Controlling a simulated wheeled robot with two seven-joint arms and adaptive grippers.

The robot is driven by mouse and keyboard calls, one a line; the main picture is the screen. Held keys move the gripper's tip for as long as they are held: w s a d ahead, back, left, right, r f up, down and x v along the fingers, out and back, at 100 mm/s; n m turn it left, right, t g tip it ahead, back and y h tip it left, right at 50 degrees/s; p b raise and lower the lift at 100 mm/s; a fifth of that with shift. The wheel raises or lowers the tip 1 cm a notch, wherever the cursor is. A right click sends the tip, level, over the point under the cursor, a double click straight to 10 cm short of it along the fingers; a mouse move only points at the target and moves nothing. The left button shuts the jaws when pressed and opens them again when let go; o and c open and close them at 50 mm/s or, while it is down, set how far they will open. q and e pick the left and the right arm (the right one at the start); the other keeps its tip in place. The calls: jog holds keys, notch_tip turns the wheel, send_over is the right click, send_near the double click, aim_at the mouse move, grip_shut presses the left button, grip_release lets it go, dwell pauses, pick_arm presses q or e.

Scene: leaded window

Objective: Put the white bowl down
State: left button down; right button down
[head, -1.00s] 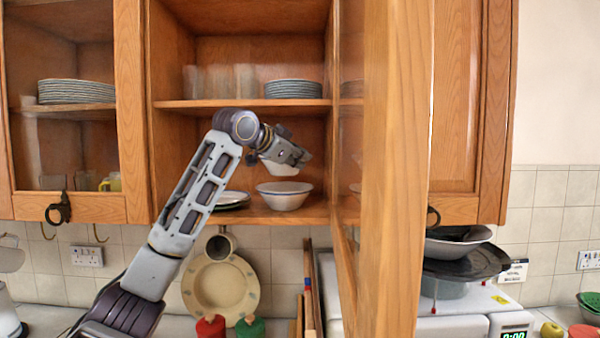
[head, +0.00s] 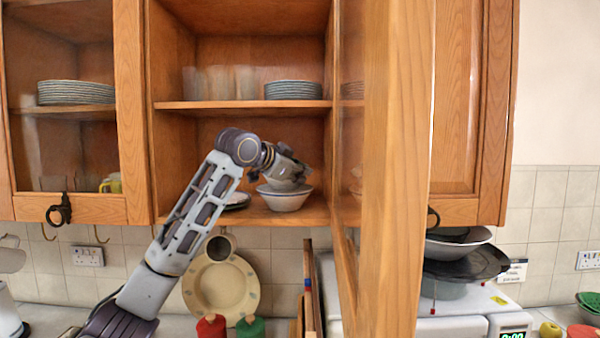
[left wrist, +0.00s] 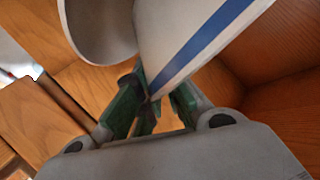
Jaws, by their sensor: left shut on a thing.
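My left gripper (head: 290,172) is inside the open cabinet, shut on the white bowl (head: 284,184). In the left wrist view the green fingers (left wrist: 150,100) pinch the rim of the white bowl (left wrist: 185,35), which has a blue band. In the head view the held bowl is low over another white bowl (head: 285,202) on the lower shelf (head: 262,215), partly hidden by the gripper. I cannot tell whether the two bowls touch. Another curved white surface (left wrist: 100,30) shows at the top left of the wrist view. My right gripper is not in view.
An open cabinet door (head: 395,170) stands close on the right. Plates (head: 236,200) lie left of the bowls, partly behind my arm. The upper shelf (head: 240,103) above the gripper carries glasses (head: 220,82) and a plate stack (head: 293,89).

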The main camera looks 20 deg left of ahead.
pick_arm(q)
jog(key=shift+f, duration=0.15)
jog(key=shift+f, duration=0.4)
dwell(0.4)
jog(key=c, duration=1.5)
grip_release()
jog(key=shift+c, duration=0.2)
jog(key=shift+r, duration=0.1)
jog(key=shift+r, duration=0.5)
jog(key=b+v, duration=0.2)
jog(key=v, duration=1)
jog(key=shift+b, duration=0.3)
jog(key=shift+f, duration=0.1)
